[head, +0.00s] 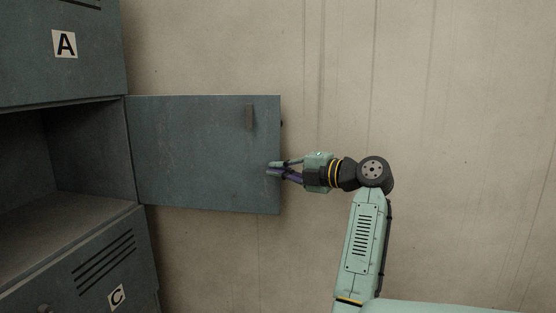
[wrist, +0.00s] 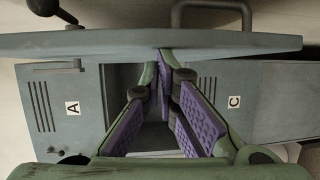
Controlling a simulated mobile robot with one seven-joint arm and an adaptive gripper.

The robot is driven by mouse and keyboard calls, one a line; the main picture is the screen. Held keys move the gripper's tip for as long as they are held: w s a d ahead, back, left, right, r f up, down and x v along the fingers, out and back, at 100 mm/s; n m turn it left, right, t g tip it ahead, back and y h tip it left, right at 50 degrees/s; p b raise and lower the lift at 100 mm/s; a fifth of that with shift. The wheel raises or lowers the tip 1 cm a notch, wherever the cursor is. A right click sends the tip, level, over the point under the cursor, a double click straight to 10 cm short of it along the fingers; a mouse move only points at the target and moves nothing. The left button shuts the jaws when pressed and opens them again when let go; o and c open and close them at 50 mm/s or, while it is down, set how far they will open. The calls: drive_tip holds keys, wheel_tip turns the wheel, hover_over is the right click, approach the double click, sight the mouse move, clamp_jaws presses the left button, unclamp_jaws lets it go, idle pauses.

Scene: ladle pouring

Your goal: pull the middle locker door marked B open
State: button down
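The middle locker door (head: 190,150) is swung wide open to the right of its compartment, its inner face towards the head camera. No B mark shows on that face. In the wrist view the door (wrist: 110,43) is seen nearly edge-on across the top, with a dark bar handle (wrist: 212,8) on its far side. My gripper (head: 270,168) is at the door's free edge, over its inner face in the picture. In the wrist view its purple-padded fingers (wrist: 157,68) converge towards the door. I cannot tell whether the tips touch each other or the door.
The open middle compartment (head: 80,150) looks empty where visible. Locker door A (head: 90,65) above and locker door C (head: 80,265) below are shut. A plain wall (head: 450,90) stands behind, with free room to the right of the door.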

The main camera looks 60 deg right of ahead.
drive_tip(key=d+h, duration=0.1)
drive_tip(key=w+d+m, duration=0.1)
drive_tip(key=d+r+h, duration=0.1)
drive_tip(key=shift+w+d+m+t+h, duration=0.25)
drive_tip(key=shift+d+m+t+h, duration=0.05)
drive_tip(key=shift+d, duration=0.1)
drive_tip(key=s+a+n+y, duration=0.1)
drive_tip(key=s+a, duration=0.1)
drive_tip(key=s, duration=0.4)
drive_tip(key=s+a+y, duration=0.1)
drive_tip(key=s+a, duration=0.1)
drive_tip(key=s, duration=0.5)
drive_tip(key=shift+s+a+n+y, duration=0.25)
drive_tip(key=shift+n+y, duration=0.05)
drive_tip(key=shift+n, duration=0.1)
